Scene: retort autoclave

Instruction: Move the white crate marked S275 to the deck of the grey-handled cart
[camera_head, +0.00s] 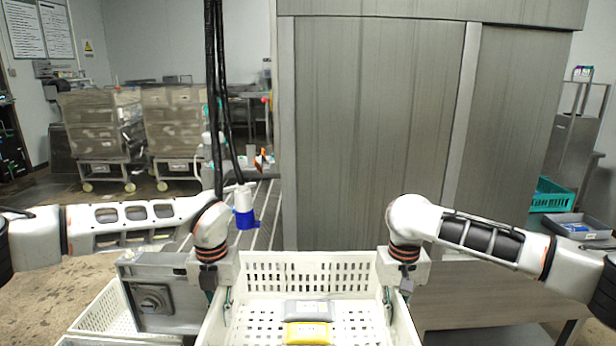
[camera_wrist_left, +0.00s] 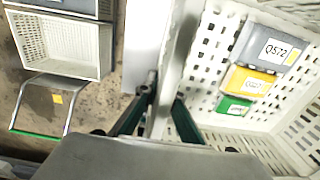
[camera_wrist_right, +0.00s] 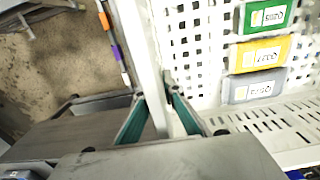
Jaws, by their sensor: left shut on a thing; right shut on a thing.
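A white slotted crate (camera_head: 350,291) is in front of me at the bottom of the head view, between my two arms. It holds a grey pack (camera_head: 308,310), a yellow pack (camera_head: 307,333) and a green pack (camera_wrist_right: 265,17). No S275 mark on the crate is readable. My left gripper (camera_head: 226,300) is shut on the crate's left wall, which also shows in the left wrist view (camera_wrist_left: 165,103). My right gripper (camera_head: 389,302) is shut on its right wall, seen in the right wrist view (camera_wrist_right: 158,98). I cannot identify the grey-handled cart.
A grey metal box (camera_head: 165,300) and another white crate (camera_head: 103,311) are close on the left. A green-barred metal frame (camera_wrist_left: 41,137) shows in the left wrist view. A large steel cabinet (camera_head: 380,130) stands ahead. A steel table (camera_head: 490,305) is at right, with a teal crate (camera_head: 552,195) beyond.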

